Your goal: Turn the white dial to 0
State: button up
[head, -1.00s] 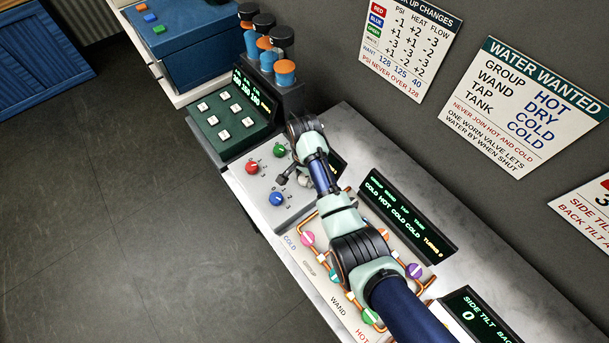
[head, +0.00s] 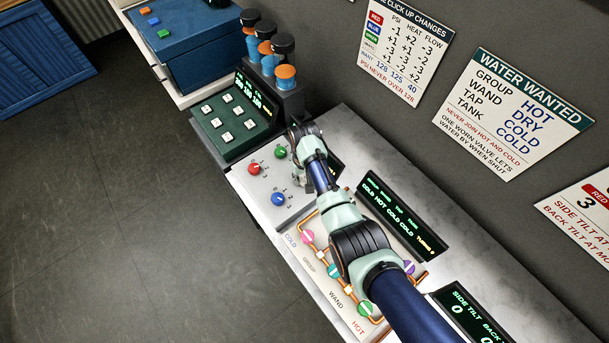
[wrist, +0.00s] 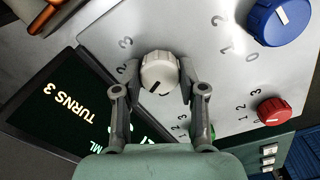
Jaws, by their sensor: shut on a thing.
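The white dial (wrist: 160,72) is in the upper middle of the wrist view, with a short dark pointer mark towards its lower left. My gripper (wrist: 160,80) is shut on it, one finger on each side. Which number the mark points at cannot be told, as my fingers and palm hide part of the scale. In the head view my arm hides the white dial on the light panel (head: 262,202).
Beside it are a blue dial (wrist: 281,18), a red dial (wrist: 273,110) and a green dial (head: 280,152). A dark display (wrist: 70,100) reading "TURNS 3" lies close by. Coloured valves on copper pipes (head: 322,254) lie under my arm.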

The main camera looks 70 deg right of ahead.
aim_at(304, 178)
jog(key=n, duration=0.3)
jog(key=shift+n+p, duration=0.4)
jog(key=shift+n, duration=1.9)
jog(key=shift+p, duration=0.3)
jog(key=o, duration=1.1)
jog(key=shift+o, duration=0.2)
notch_tip(304, 178, up, 12)
jog(key=shift+w, duration=0.1)
